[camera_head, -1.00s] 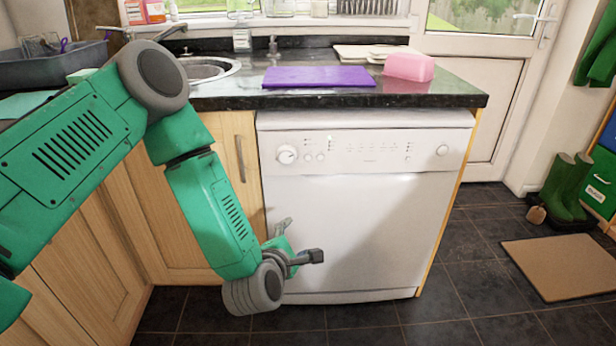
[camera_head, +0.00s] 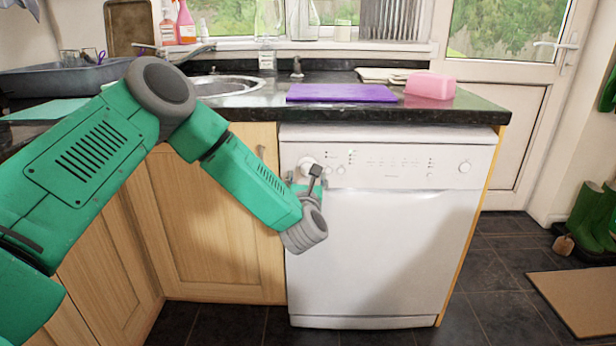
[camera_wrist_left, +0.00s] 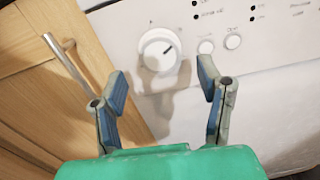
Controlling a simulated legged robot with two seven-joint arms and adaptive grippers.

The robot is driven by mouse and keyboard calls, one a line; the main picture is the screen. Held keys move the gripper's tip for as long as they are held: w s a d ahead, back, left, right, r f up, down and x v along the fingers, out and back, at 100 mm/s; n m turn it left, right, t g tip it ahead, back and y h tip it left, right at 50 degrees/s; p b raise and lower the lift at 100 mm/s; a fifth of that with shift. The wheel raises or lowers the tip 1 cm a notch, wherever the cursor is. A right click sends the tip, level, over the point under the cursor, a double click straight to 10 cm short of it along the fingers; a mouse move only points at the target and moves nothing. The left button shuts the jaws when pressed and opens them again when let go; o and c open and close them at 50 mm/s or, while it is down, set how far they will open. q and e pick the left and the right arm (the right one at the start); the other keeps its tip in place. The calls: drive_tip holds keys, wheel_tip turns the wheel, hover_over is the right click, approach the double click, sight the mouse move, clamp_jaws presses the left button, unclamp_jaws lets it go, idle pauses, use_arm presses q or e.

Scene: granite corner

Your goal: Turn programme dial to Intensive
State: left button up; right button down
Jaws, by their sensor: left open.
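The white dishwasher (camera_head: 400,255) stands under the dark worktop with its control panel along the top. In the head view the dial (camera_head: 306,164) shows just above my gripper. My left gripper (camera_head: 304,178) is in front of the panel's left end. In the wrist view its two fingers (camera_wrist_left: 163,78) are spread with nothing between them, just below the dial and apart from it. My right gripper is not in view. The panel lettering is too small to read surely.
Two small round buttons (camera_wrist_left: 219,44) sit right of the dial. A wooden cupboard (camera_head: 215,220) with a bar handle (camera_wrist_left: 75,65) adjoins on the left. The worktop (camera_head: 400,110) overhangs the panel and bears a purple board (camera_head: 340,93) and a pink block (camera_head: 430,86).

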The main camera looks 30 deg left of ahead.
sight(307, 171)
use_arm(q)
drive_tip(key=shift+b+x, duration=0.4)
drive_tip(key=shift+x, duration=1.7)
drive_tip(key=c, duration=1.1)
drive_tip(key=shift+c, duration=0.2)
